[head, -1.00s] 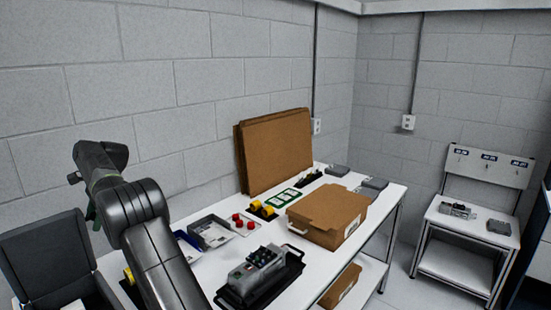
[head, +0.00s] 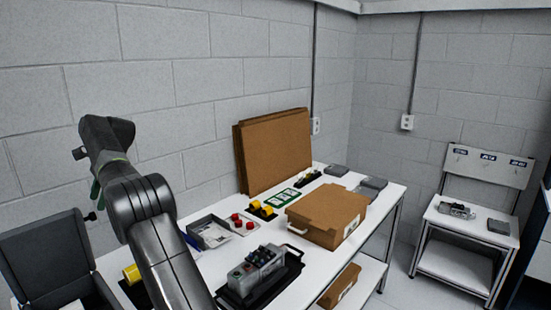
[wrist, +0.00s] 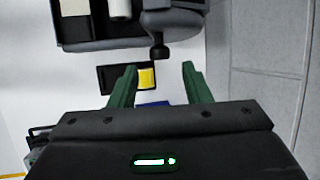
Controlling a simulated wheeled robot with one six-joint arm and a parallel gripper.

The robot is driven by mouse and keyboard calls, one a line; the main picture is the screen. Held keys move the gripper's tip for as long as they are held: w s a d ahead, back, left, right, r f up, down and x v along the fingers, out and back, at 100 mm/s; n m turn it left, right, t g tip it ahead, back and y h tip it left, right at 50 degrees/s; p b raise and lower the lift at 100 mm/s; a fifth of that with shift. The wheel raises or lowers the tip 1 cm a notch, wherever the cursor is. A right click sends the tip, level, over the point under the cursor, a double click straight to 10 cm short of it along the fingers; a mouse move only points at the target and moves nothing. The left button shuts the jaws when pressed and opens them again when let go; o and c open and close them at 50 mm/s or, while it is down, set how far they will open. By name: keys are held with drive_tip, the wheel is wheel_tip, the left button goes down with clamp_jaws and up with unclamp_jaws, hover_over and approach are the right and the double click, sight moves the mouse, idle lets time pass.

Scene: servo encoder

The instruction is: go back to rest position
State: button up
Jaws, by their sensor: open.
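My gripper (wrist: 160,85) is open in the wrist view, its two green fingers spread apart with nothing held between them. Beyond the fingertips lie a black tray with a yellow item (wrist: 147,78) and part of a grey case (wrist: 185,25). In the head view my arm rises at the left with its wrist high above the table, and one green finger (head: 96,190) shows partly behind the arm. The rest of the gripper is hidden there.
The white table (head: 215,272) carries a grey device (head: 258,268) on a black tray, a cardboard box (head: 328,215), a grey bin (head: 208,232) and red knobs (head: 243,221). An open dark case (head: 45,258) stands at left. A side bench (head: 470,222) stands at right.

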sight(95, 216)
drive_tip(key=s+v, duration=0.1)
drive_tip(key=v, duration=0.3)
drive_tip(key=x, duration=0.7)
drive_tip(key=w+x, duration=0.1)
drive_tip(key=x, duration=0.2)
drive_tip(key=shift+s+a+f, duration=0.1)
drive_tip(key=shift+a+f, duration=0.05)
drive_tip(key=shift+f, duration=0.5)
drive_tip(key=shift+s+d+y, duration=0.3)
drive_tip(key=shift+s, duration=0.05)
drive_tip(key=shift+r, duration=0.2)
